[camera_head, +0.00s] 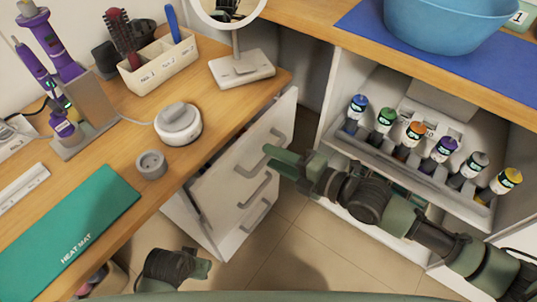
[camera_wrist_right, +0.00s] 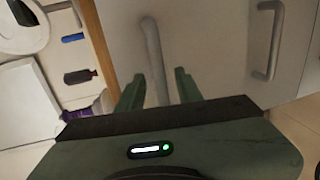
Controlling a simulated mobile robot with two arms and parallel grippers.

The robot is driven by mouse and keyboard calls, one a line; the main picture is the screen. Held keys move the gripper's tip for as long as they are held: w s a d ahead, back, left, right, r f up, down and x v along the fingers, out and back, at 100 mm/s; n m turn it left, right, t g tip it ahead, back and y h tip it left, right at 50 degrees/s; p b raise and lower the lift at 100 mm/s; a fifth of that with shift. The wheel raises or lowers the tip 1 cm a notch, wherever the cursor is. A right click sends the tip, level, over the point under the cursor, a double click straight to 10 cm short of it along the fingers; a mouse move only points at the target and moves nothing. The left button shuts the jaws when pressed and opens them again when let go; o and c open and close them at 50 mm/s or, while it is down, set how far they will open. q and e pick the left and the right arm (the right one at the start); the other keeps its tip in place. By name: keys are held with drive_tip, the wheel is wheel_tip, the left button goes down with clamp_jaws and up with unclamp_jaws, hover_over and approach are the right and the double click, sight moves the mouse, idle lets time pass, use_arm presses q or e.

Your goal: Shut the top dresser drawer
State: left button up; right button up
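The white dresser stands under the wooden tabletop, with the top drawer (camera_head: 241,146) facing right. The drawer's front stands out a little past the tabletop edge; how far it is out is hard to tell. Its grey bar handle (camera_wrist_right: 153,52) shows upright in the right wrist view. My right gripper (camera_head: 277,158) is at the drawer front. In the wrist view its green fingers (camera_wrist_right: 158,92) are apart, with the handle between them and gaps on both sides.
Lower drawer handles (camera_head: 258,213) stick out below. The tabletop holds a green heat mat (camera_head: 75,230), a round white device (camera_head: 178,124), a mirror stand (camera_head: 241,69) and a brush caddy (camera_head: 158,68). A shelf (camera_head: 400,175) with several bottles stands right. Tiled floor (camera_head: 300,245) lies between.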

drive_tip(key=shift+x, duration=1.05)
clamp_jaws()
idle(0.7)
